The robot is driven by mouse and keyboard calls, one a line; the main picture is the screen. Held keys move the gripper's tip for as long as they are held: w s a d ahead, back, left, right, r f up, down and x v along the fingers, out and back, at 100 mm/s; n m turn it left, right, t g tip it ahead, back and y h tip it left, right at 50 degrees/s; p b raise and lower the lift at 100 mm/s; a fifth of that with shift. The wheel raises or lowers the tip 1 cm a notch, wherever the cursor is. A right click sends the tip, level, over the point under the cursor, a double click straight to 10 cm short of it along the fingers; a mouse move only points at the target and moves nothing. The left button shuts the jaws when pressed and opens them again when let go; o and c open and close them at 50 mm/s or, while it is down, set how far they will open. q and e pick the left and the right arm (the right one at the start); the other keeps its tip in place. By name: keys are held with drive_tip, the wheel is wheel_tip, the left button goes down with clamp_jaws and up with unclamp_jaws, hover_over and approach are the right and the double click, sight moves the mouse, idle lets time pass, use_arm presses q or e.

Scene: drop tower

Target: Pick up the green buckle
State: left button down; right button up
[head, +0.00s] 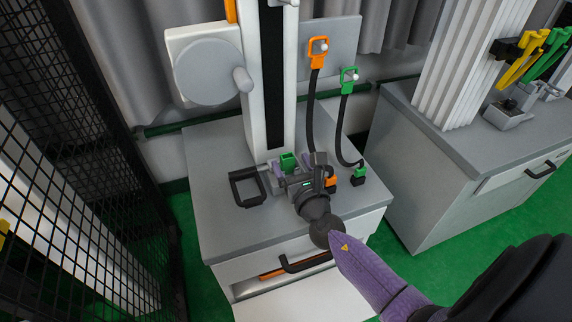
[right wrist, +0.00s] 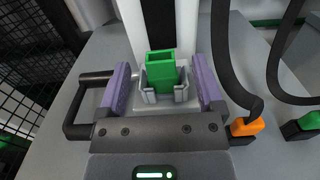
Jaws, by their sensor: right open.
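The green buckle (head: 288,161) is a small upright green block in a grey holder (right wrist: 152,95) at the foot of the white tower. In the right wrist view the green buckle (right wrist: 161,68) shows from above, between my fingers. My right gripper (head: 286,172) is open, with one purple-padded finger on each side of the holder. In the right wrist view the right gripper (right wrist: 162,84) shows a gap between each pad and the buckle. It does not grip the buckle. My left gripper is not in view.
A dark handle (head: 236,190) is left of the holder on the grey cabinet top (head: 228,225). Black mesh (head: 75,130) stands left.

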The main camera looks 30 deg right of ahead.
drive_tip(key=shift+x, duration=0.75)
drive_tip(key=shift+c, duration=0.3)
clamp_jaws()
